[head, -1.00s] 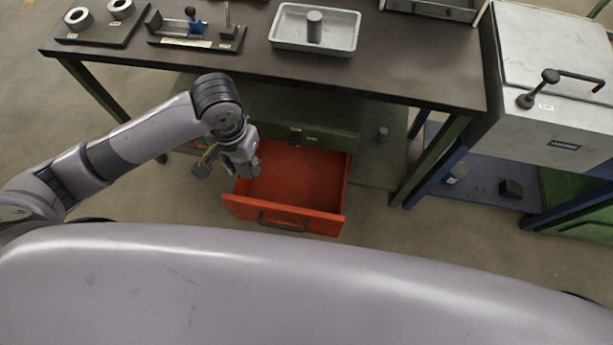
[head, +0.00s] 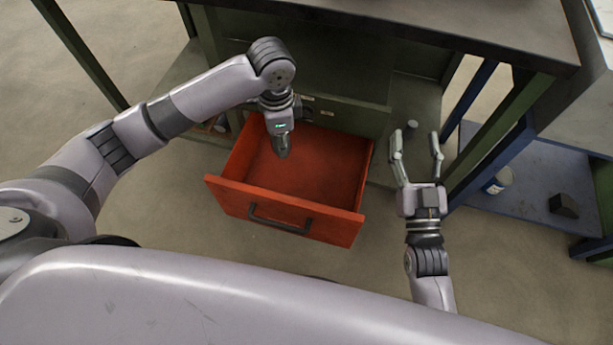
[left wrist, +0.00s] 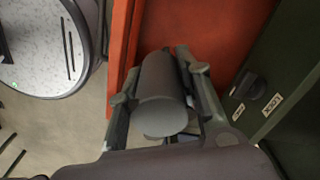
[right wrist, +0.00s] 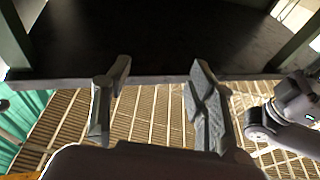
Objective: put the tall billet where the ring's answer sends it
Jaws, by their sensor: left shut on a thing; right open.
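My left gripper (head: 283,150) is shut on a grey cylindrical billet (left wrist: 163,95) and holds it over the open red drawer (head: 335,224). In the left wrist view the billet lies between the two fingers, its round end toward the camera, with the drawer's red floor and side wall behind it. In the head view the gripper mostly hides the billet. The visible drawer floor is bare. My right gripper (head: 418,150) is open and empty, to the right of the drawer. No ring is in view now.
The dark workbench top (head: 470,25) overhangs behind the drawer. A small grey cylinder (head: 411,126) stands on the green lower shelf. At right, a blue shelf (head: 530,200) carries a can (head: 499,181) and a dark block (head: 563,206). A dark knob (left wrist: 249,86) sits beside labels near the drawer.

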